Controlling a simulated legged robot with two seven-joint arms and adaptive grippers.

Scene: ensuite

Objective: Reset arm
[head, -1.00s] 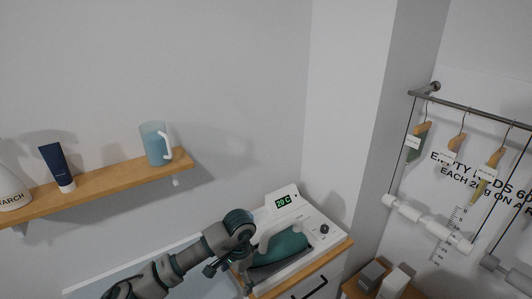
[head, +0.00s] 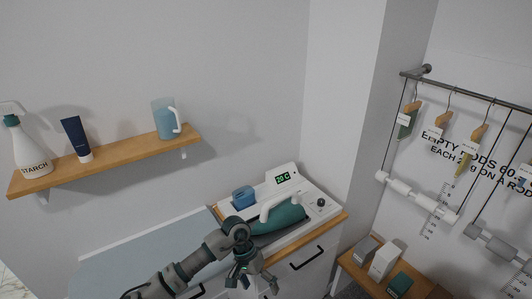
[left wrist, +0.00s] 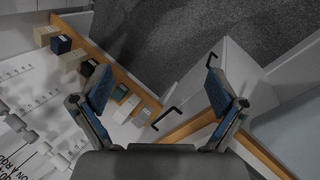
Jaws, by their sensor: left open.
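My left arm (head: 175,278) comes in from the bottom left in the head view. Its gripper (head: 246,277) hangs in front of the cabinet, below the teal and white iron (head: 284,218). In the left wrist view the two fingers of the gripper (left wrist: 158,90) are wide apart with nothing between them. The floor and a cabinet handle show beyond them. My right gripper is in neither view.
A white station with a green display (head: 283,179) and a blue block (head: 243,197) stands on the cabinet. A wall shelf (head: 115,164) holds a starch bottle, tube and jug. A low shelf with small boxes (head: 384,261) and a hanging rail (head: 460,90) are at right.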

